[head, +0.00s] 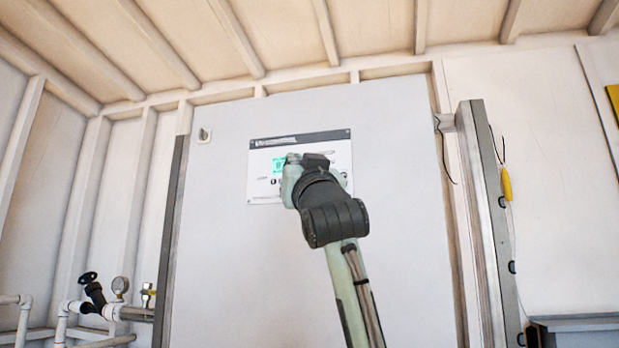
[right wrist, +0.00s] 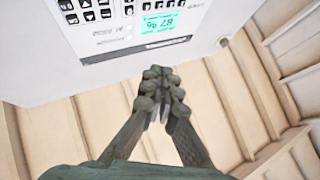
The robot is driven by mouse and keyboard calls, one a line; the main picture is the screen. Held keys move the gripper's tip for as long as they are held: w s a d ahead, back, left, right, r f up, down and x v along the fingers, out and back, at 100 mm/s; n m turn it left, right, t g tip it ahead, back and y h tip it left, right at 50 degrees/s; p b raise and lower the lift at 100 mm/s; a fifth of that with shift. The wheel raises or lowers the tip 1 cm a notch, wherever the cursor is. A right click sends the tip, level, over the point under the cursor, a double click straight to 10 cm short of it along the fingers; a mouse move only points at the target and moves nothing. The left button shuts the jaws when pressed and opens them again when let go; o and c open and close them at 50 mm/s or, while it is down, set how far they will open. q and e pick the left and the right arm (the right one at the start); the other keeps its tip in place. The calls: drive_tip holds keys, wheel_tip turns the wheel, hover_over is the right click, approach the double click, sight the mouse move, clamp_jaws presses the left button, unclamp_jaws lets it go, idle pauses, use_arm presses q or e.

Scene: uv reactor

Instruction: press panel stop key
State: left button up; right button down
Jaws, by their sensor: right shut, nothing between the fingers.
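The control panel (head: 340,148) is a white plate with a dark header strip on a large grey cabinet. Its lit green display (head: 278,165) shows just left of my right arm. In the right wrist view the panel appears upside down at the top, with the display (right wrist: 163,23) and rows of dark keys (right wrist: 105,14). I cannot tell which key is the stop key. My right gripper (right wrist: 157,112) is shut and empty, its fingertips appearing below the panel face. Whether they touch it is unclear. In the head view my right wrist hides the fingers and the panel's middle. My left gripper is out of view.
The grey cabinet front (head: 230,270) is flat and clear around the panel. A small round fitting (head: 204,135) sits at its upper left. Pipes with a gauge (head: 121,285) and a black valve stand at lower left. A yellow-handled item (head: 506,183) hangs at right.

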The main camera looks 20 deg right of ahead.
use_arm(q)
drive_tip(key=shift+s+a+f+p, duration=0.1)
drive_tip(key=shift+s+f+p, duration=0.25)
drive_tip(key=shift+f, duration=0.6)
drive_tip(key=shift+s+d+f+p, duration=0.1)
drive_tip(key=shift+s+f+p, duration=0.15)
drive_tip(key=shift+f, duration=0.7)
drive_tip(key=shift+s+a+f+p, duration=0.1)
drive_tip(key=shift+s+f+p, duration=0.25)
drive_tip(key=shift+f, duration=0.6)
use_arm(e)
drive_tip(key=w+d, duration=0.4)
drive_tip(key=w, duration=0.2)
drive_tip(key=shift+w+d, duration=0.15)
drive_tip(key=shift+w, duration=0.05)
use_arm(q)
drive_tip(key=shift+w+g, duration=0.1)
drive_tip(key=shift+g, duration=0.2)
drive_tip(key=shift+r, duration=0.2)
use_arm(e)
drive_tip(key=shift+w+d, duration=0.1)
use_arm(q)
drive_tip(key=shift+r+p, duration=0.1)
drive_tip(key=shift+p, duration=0.25)
use_arm(e)
drive_tip(key=shift+w+d, duration=0.15)
drive_tip(key=shift+w, duration=0.15)
